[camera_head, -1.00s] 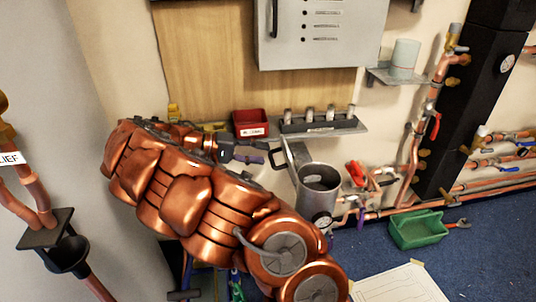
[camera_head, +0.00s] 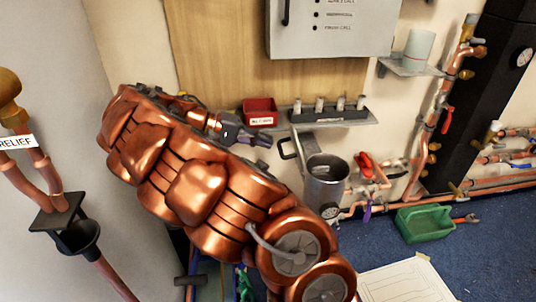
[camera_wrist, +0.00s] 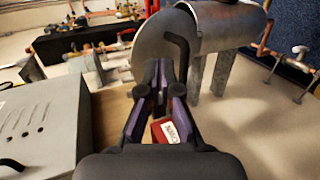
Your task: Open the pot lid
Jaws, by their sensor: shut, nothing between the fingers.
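The pot (camera_head: 326,185) is a grey metal cylinder with its top open and its dark inside showing. It also shows in the wrist view (camera_wrist: 228,25). Its flat grey lid (camera_head: 304,147) stands raised at the left of the rim, with a black bent handle (camera_head: 287,149). In the wrist view the lid (camera_wrist: 152,42) is a grey disc beside the pot mouth, with the handle (camera_wrist: 182,52) in front. My gripper (camera_head: 266,141) is shut and empty, left of the handle and close to it. In the wrist view its purple-sided fingers (camera_wrist: 161,72) overlap the lid; contact cannot be told.
A red bin (camera_head: 259,112) and a rack of grey fittings (camera_head: 328,117) stand on the shelf behind. A grey control box (camera_head: 330,30) hangs above. Copper pipes (camera_head: 425,150) run along the right wall. A green tray (camera_head: 424,223) is on the blue floor.

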